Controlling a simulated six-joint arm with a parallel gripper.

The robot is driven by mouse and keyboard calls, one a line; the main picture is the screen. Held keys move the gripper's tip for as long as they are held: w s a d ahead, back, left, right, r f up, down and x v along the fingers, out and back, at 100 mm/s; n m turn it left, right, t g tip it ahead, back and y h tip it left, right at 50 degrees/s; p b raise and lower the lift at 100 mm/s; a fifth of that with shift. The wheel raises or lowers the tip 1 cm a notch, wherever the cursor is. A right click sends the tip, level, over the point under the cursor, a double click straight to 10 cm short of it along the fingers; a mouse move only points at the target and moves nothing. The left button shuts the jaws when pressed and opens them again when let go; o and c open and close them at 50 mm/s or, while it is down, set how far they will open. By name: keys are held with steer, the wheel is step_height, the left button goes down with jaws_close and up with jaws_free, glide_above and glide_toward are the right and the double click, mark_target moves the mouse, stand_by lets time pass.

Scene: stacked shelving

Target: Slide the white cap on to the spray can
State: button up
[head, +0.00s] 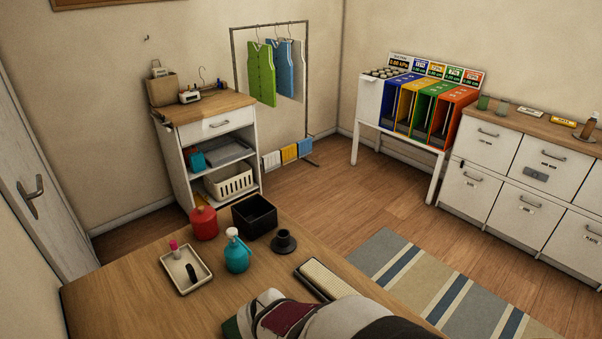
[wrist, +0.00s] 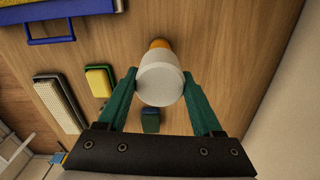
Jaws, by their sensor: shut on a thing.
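In the wrist view my gripper (wrist: 160,80) has its two green fingers closed on the sides of a round white cap (wrist: 161,86), whose flat face is toward the camera. An orange rounded thing (wrist: 159,44) shows just past the cap's far edge, mostly hidden by it. It may be the spray can, but I cannot tell for sure, nor whether the cap touches it. In the head view my arm fills the bottom edge, and the cap and fingertips cannot be made out there.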

steer(key=shift+f, duration=0.8)
stand_by(1.9)
stand_by(0.8)
steer(key=o, duration=0.7)
steer(key=shift+r, duration=0.1)
steer(key=shift+r, duration=3.9)
